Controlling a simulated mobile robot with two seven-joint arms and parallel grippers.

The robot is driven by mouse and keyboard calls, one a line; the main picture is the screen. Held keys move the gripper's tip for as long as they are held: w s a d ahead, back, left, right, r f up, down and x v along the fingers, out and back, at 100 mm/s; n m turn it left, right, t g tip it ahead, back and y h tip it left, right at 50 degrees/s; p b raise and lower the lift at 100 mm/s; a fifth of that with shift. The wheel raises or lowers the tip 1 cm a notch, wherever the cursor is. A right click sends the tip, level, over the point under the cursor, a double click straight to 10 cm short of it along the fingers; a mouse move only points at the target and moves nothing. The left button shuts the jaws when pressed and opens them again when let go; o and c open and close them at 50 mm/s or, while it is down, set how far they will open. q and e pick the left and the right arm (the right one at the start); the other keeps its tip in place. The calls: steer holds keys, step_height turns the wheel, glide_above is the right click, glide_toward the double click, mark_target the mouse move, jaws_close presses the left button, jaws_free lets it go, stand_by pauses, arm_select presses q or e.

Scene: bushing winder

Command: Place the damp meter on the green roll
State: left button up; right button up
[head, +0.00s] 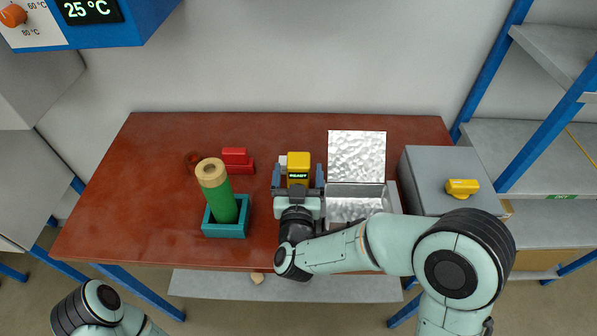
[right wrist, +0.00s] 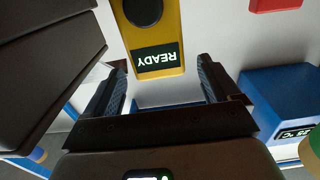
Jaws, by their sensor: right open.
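The yellow damp meter (head: 298,162) stands on the red-brown table, with a small dark screen reading READY. It also shows in the right wrist view (right wrist: 153,30), ahead of my fingers. My right gripper (head: 298,180) is open, with one finger on each side of the meter's lower part; I cannot tell whether they touch it. The fingers also show in the right wrist view (right wrist: 163,78). The green roll (head: 220,200) stands in a teal square holder (head: 225,230) to the left, leaning slightly, with a tan ring-shaped top. My left gripper is out of view; only part of that arm shows.
An open metal box (head: 357,155) stands right of the meter. A grey case (head: 440,185) with a yellow object (head: 462,187) is farther right. The table's left side is clear.

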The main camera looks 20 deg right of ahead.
mark_target(299, 152)
steer(key=x, duration=0.6)
steer(key=shift+p, duration=0.4)
jaws_close()
